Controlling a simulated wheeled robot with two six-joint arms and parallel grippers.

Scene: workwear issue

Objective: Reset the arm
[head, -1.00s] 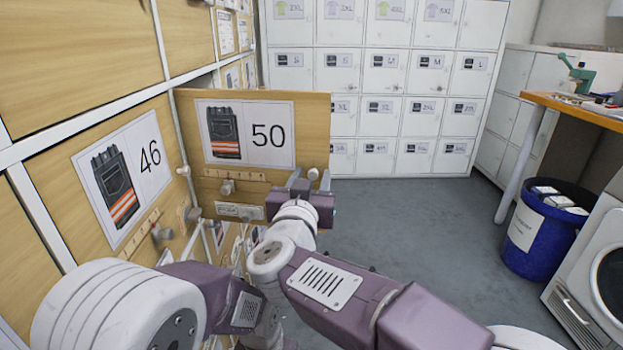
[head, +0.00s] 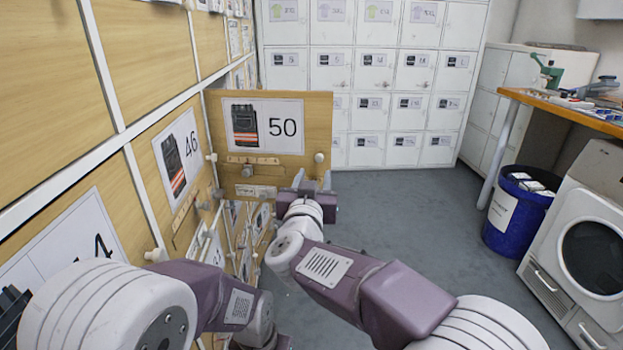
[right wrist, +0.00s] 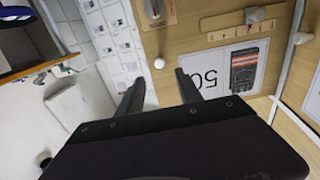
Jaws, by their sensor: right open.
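My right gripper (head: 307,184) is in front of the lower right corner of the open wooden door labelled 50 (head: 222,135). In the right wrist view its two dark fingers (right wrist: 160,88) are apart with nothing between them, and the door (right wrist: 165,60) with a white knob (right wrist: 158,63) shows beyond them. I cannot tell from the pictures how far the fingers are from the door. My left arm comes in at the lower left of the head view; its gripper is not clearly visible there.
Wooden locker doors labelled 46 (head: 178,158) and others line the left side. White lockers (head: 350,95) stand at the back. A blue bin (head: 497,240), a washing machine (head: 560,290) and a workbench (head: 540,98) are at the right. The grey floor (head: 400,220) between is clear.

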